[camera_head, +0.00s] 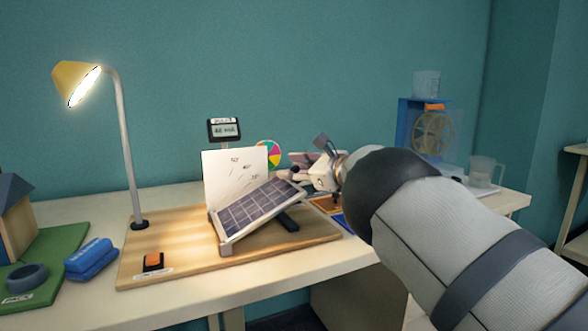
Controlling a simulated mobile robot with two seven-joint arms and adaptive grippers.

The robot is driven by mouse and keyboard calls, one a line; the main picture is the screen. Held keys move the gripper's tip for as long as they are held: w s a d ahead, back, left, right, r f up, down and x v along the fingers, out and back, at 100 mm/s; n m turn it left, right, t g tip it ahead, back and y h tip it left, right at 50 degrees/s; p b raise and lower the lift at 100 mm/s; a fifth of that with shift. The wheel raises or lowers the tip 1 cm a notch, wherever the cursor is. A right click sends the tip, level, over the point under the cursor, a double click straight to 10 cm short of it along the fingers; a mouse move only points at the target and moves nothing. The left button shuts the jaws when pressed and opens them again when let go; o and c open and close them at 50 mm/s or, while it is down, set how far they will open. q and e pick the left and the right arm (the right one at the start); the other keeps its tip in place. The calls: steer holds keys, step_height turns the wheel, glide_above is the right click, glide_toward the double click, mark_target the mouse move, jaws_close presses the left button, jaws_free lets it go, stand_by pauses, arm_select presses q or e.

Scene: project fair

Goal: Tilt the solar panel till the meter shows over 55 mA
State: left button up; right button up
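The solar panel (255,211) is a dark gridded plate in a light frame. It sits tilted on the wooden board (180,255), its right end higher than its left. A white angle card (229,170) stands behind it. The meter (224,130) is above the card; its small digits look like 46 mA but are hard to read. My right gripper (299,178) is at the panel's raised right end, touching or very close. Whether its fingers are closed on the edge cannot be made out. My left gripper is not in view.
A lit yellow lamp (77,82) stands at the board's left, with an orange switch (153,261) in front. A colour wheel (268,153) and a blue-framed water wheel (433,133) are behind and right.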

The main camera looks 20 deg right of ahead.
steer(key=v, duration=1.2)
steer(key=shift+r, duration=0.1)
